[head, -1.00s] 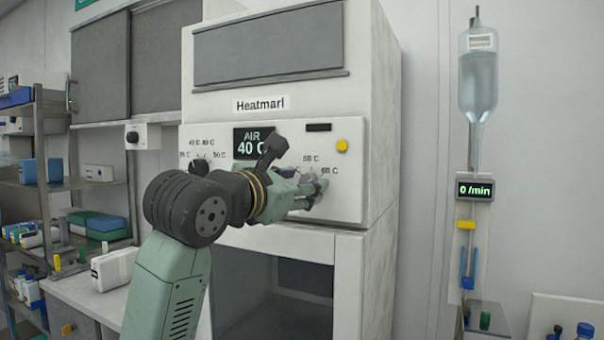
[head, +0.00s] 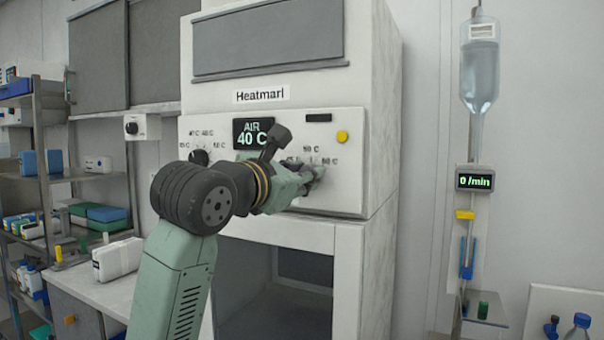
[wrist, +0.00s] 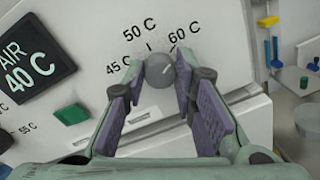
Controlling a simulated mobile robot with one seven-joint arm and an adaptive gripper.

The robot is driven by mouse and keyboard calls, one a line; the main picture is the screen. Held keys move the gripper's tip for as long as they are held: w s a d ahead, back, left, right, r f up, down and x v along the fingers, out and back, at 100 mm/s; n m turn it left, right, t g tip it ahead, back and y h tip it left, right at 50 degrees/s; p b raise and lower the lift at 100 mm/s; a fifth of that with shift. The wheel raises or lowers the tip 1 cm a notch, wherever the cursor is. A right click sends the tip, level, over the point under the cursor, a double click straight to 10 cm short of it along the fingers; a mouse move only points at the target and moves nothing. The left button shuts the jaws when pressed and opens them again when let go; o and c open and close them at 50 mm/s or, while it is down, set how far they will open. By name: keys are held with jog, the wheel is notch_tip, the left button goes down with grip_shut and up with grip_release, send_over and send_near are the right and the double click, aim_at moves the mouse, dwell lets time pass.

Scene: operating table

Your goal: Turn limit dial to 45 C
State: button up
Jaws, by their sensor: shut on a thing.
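The limit dial (wrist: 160,72) is a grey round knob on the white panel, in the wrist view, with 45 C, 50 C and 60 C printed around it. A faint line on its face slants toward the upper right; I cannot tell its exact setting. My gripper (wrist: 162,88) is shut on the dial, a purple-padded finger at each side. In the head view my gripper (head: 316,174) is at the panel's right part and hides most of the dial. The display (head: 253,133) reads AIR 40 C.
A yellow button (head: 342,137) is above and right of my gripper. A green block (wrist: 72,113) shows at the left in the wrist view. An infusion stand (head: 475,180) is at the far right.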

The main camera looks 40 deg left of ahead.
grip_shut()
jog(key=shift+f+n+y+b, duration=0.1)
jog(key=shift+n+y+b, duration=0.3)
jog(key=shift+n+b, duration=4.5)
jog(key=shift+f+n+y+b, duration=0.1)
jog(key=shift+n+y+b, duration=0.3)
jog(key=shift+n+b, duration=4.45)
jog(key=n+p, duration=0.5)
jog(key=shift+n, duration=0.35)
jog(key=o, duration=1)
grip_release()
